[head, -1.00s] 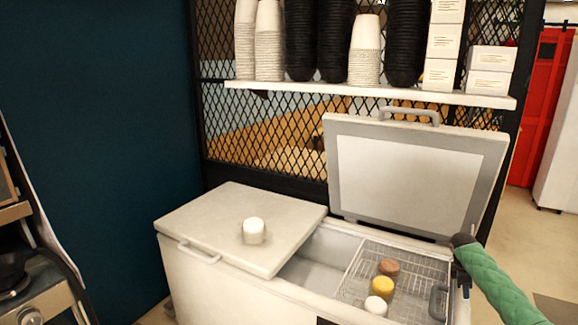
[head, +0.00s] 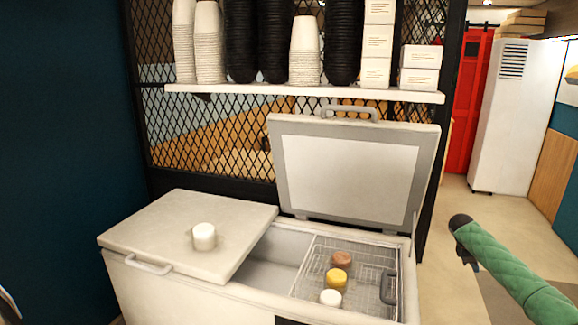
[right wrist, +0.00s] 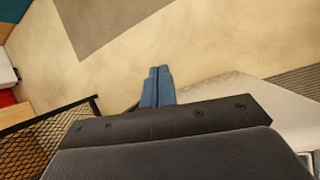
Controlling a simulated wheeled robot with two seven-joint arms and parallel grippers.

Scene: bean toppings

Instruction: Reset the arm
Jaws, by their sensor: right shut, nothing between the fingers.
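My right arm, in a green sleeve, comes in from the lower right in the head view. Its dark right gripper (head: 470,262) is small and partly hidden behind the wrist, over the floor to the right of the chest freezer (head: 180,295). In the right wrist view the blue fingers of the right gripper (right wrist: 158,74) lie together, shut and empty, over the pale floor. My left gripper is not in view.
The freezer's right lid (head: 350,170) stands open. A wire basket (head: 375,252) inside holds brown, yellow and white tubs. A white tub (head: 204,236) sits on the closed left lid. A shelf (head: 300,92) of stacked cups is above. Open floor lies right.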

